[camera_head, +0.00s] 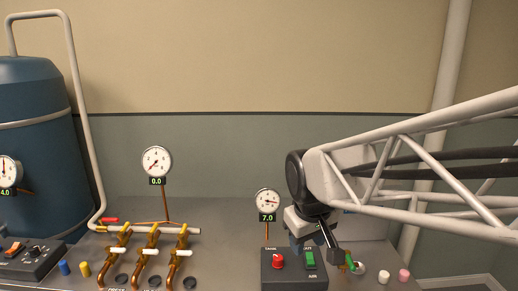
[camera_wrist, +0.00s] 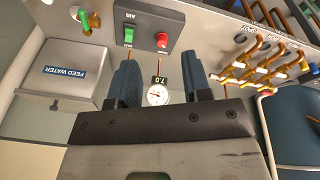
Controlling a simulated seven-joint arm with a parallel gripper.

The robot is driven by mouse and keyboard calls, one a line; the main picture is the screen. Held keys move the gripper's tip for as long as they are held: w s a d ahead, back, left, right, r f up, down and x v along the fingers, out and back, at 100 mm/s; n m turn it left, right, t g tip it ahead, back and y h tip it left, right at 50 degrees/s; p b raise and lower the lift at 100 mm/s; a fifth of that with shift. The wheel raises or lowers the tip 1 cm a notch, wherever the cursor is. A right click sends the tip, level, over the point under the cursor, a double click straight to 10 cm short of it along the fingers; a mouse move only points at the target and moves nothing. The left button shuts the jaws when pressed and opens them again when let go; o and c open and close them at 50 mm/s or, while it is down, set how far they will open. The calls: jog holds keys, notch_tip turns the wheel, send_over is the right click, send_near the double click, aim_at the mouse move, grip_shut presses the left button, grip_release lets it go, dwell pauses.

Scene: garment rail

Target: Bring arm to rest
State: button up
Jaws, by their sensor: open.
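My arm comes in from the right in the head view, with a pale lattice link (camera_head: 430,165) and a dark wrist joint. My gripper (camera_head: 315,241) hangs above the bench beside a dark control box (camera_head: 293,282). In the wrist view its two dark fingers (camera_wrist: 160,78) stand wide apart with nothing held between them. A round gauge reading 7.0 (camera_head: 267,199) is left of my gripper in the head view. The same gauge shows between the fingers in the wrist view (camera_wrist: 158,95), beyond them. No garment rail is visible.
The control box has a red knob (camera_head: 278,261) and a green switch (camera_head: 310,259). A feed water box (camera_wrist: 67,72) is close by. Copper valve pipes (camera_head: 150,254), a 0.0 gauge (camera_head: 157,162) and a blue tank (camera_head: 38,150) stand left. Open space lies above the bench.

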jog(key=s+d+f+m, duration=0.2)
jog(key=s+d+m, duration=0.3)
jog(key=s, duration=0.9)
jog(key=d, duration=0.3)
jog(key=shift+d+f, duration=0.2)
jog(key=shift+f, duration=0.05)
jog(key=shift+o, duration=0.2)
